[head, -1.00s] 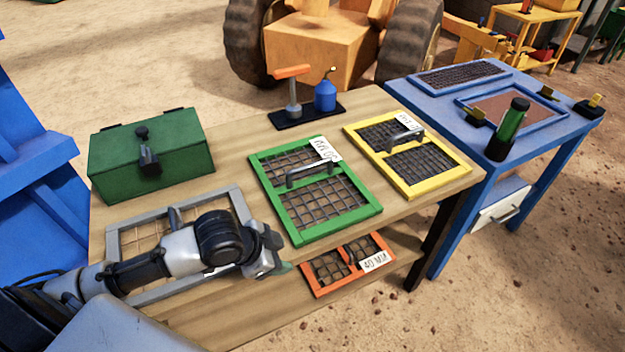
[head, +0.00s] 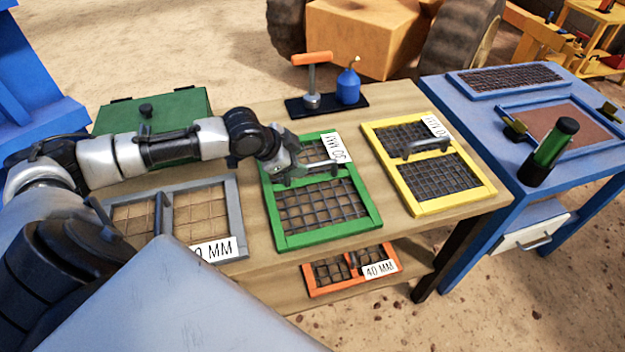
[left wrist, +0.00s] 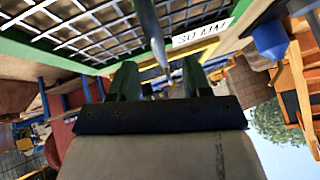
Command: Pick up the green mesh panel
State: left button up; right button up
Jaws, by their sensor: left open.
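The green mesh panel (head: 320,229) lies flat on the wooden table, with a wire mesh, a bar handle across its middle and a white label at its far right corner. My left gripper (head: 289,170) is at the left end of the handle (head: 322,164). In the left wrist view, the left gripper's two fingers (left wrist: 155,80) stand apart, and the handle (left wrist: 148,28) runs down toward the gap between them. I cannot tell whether they touch it. The panel's mesh (left wrist: 75,28) fills the top left there. My right gripper is not in view.
A yellow panel (head: 426,207) lies to the right, a grey one (head: 241,215) to the left, and an orange one (head: 316,290) on the lower shelf. A green box (head: 180,108) is behind my arm. A black stand with a blue bottle (head: 348,84) is at the back.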

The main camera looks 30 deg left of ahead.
aim_at(309, 164)
pick_arm(q)
jog(key=shift+w+d+f, duration=0.15)
jog(key=shift+w+f, duration=0.1)
jog(key=shift+x, duration=0.8)
jog(key=x, duration=0.3)
jog(key=shift+w+d, duration=0.2)
jog(key=shift+w, duration=0.05)
jog(key=shift+f, duration=0.1)
jog(key=shift+c, duration=1)
grip_shut()
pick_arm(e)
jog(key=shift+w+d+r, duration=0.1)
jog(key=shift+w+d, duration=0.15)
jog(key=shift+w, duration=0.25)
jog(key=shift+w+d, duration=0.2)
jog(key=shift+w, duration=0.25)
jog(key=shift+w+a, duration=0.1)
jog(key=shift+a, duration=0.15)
